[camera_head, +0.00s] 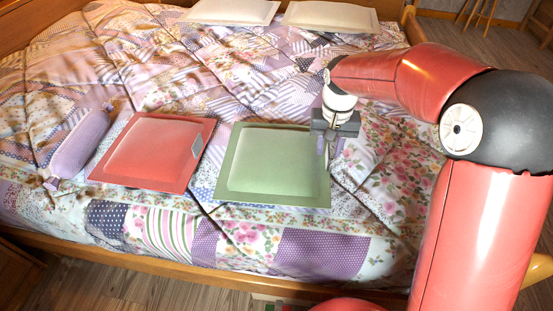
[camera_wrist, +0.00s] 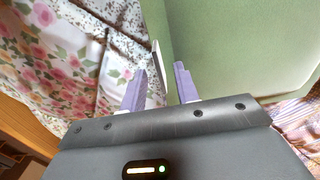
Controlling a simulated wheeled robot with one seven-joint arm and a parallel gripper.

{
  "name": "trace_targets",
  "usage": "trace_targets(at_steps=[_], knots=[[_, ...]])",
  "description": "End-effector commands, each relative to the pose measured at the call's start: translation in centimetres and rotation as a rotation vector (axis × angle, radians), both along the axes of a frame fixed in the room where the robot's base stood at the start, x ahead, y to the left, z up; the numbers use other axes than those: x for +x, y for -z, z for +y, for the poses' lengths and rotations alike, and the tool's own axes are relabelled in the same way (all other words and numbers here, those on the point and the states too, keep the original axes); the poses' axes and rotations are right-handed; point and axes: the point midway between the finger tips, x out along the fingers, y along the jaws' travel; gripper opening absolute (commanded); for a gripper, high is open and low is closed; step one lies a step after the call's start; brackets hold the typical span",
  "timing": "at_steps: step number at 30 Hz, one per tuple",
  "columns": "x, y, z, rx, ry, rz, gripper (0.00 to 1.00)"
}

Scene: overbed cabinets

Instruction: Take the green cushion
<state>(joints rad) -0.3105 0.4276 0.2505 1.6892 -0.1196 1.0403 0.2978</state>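The green cushion (camera_head: 272,160) lies flat on the bed, right of the red cushion. It fills the upper right of the wrist view (camera_wrist: 235,45). My gripper (camera_head: 328,160) points down at the cushion's right edge. In the wrist view, my gripper's two lavender fingers (camera_wrist: 160,68) stand apart with a gap between them. The cushion's edge and a narrow pale strip, perhaps a tag, show in line with this gap. The right finger overlaps the green in the picture. I cannot tell whether either finger touches the cushion.
A red cushion (camera_head: 152,150) lies close on the left, with a lilac bolster (camera_head: 80,143) beyond it. Two pale pillows (camera_head: 232,11) (camera_head: 331,16) lie at the bed's far end. The patchwork bedspread (camera_head: 385,195) is clear to the right of the green cushion.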

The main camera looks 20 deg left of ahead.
Motion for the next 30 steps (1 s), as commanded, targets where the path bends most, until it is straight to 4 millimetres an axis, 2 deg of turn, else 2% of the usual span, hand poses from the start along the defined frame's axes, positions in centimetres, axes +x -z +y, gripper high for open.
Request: trace_targets(at_steps=[3,5,13,21,30], knots=[[-0.1,1.7,0.0,-0.002,-0.001,0.003,0.31],[-0.1,2.2,0.0,-0.001,0.0,0.002,0.31],[-0.1,2.5,0.0,0.0,0.0,-0.001,0.31],[-0.1,2.5,0.0,0.0,0.0,-0.001,0.0],[-0.1,2.4,0.0,0.0,0.0,-0.001,0.0]])
